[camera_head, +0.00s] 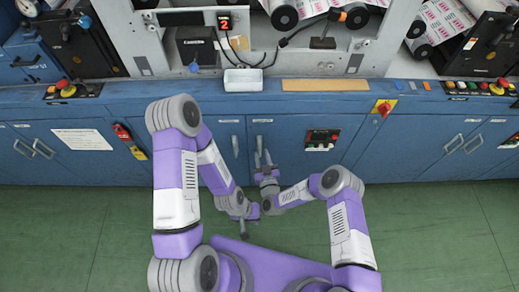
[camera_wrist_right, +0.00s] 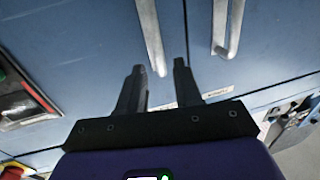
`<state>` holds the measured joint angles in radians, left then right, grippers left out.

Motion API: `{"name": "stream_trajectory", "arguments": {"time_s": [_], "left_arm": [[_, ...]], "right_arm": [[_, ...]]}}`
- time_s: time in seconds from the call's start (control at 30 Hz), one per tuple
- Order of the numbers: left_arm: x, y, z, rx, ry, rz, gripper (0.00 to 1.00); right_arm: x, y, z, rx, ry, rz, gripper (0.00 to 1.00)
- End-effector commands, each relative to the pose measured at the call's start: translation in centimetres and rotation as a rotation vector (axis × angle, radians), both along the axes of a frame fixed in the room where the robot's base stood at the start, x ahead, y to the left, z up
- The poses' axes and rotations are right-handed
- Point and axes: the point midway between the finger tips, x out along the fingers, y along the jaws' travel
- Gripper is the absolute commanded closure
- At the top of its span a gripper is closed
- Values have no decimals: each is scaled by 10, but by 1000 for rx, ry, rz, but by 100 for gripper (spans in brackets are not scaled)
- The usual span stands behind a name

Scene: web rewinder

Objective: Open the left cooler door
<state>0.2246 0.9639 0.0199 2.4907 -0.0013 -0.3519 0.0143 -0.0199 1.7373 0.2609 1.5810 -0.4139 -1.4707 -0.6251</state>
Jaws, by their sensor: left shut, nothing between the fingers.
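A pair of blue cabinet doors stands in the middle of the head view, a left door (camera_head: 221,132) and a right door (camera_head: 290,128). Both look closed. No label marks them as a cooler. The left door's handle (camera_head: 235,146) is upright metal and also shows in the right wrist view (camera_wrist_right: 235,28). The right door's handle (camera_head: 258,143) shows there too (camera_wrist_right: 151,35). My right gripper (camera_head: 263,157) is open at the right door's handle, whose end lies between its fingertips in the wrist picture; contact is unclear. My left gripper (camera_head: 243,232) is shut and empty, low over the floor.
A red-and-yellow switch (camera_head: 383,108) is above to the right. A white tray (camera_head: 243,80) stands on the blue ledge. The green floor (camera_head: 440,225) is clear at right.

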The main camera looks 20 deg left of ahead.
Motion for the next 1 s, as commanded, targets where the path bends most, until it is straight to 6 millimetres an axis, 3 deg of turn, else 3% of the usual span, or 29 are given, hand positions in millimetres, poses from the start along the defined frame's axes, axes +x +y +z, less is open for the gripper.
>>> {"name": "stream_trajectory", "arguments": {"time_s": [0.3, 0.67, 0.87, 1.0], "left_arm": [[0, 0, -19, 0, 0, 0, 100], [0, 0, -19, 0, 1, 0, 100], [0, 0, -20, 0, 1, 0, 100], [0, 0, -20, 0, 1, 0, 100]], "right_arm": [[39, 20, -2, 0, 2, 0, 66], [44, 22, -1, 0, 4, 1, 66], [44, 22, -1, 0, 4, 1, 97], [44, 22, -1, 0, 4, 1, 100]]}}
